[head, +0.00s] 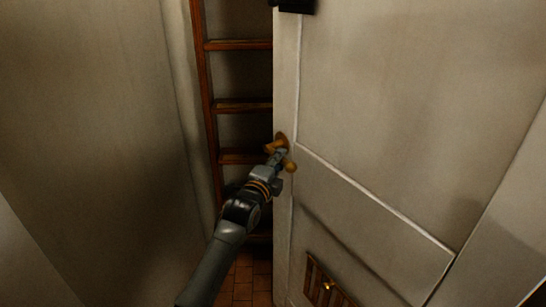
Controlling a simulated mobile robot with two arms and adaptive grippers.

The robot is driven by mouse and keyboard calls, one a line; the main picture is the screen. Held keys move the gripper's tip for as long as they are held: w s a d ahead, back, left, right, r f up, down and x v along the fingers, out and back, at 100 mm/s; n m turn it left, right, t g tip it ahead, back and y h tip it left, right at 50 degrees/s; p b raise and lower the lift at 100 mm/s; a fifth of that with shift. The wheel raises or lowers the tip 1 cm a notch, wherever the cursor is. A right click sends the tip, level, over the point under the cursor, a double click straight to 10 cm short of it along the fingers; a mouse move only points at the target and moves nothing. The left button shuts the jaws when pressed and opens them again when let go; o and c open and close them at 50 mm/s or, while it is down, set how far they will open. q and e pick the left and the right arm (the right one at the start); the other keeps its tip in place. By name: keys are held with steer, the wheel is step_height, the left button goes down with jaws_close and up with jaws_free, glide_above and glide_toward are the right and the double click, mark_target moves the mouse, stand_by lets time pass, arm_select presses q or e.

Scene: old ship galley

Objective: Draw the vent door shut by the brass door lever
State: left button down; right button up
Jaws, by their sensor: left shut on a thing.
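The vent door (375,130) is a pale panelled door at the right, standing ajar with a gap along its left edge. A small slatted vent (322,283) shows low on it. The brass door lever (290,166) is near the door's left edge. My left gripper (278,158) is shut on the brass door lever and hides part of it. My left arm reaches up to it from the bottom of the view. My right gripper is not in view.
A wooden ladder (239,106) stands behind the gap. Brown floor tiles (243,283) show below it. A plain pale wall (85,110) fills the left. A dark fitting (295,5) sits at the door's top left edge.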

arm_select(q)
steer(key=s+a+n+t+y+p, duration=0.1)
steer(key=s+a+y+p, duration=0.1)
steer(key=s+a+p, duration=0.4)
steer(key=shift+s+a+n+y+p, duration=0.2)
steer(key=shift+s+n+y+p, duration=0.1)
steer(key=shift+n+y+p, duration=0.15)
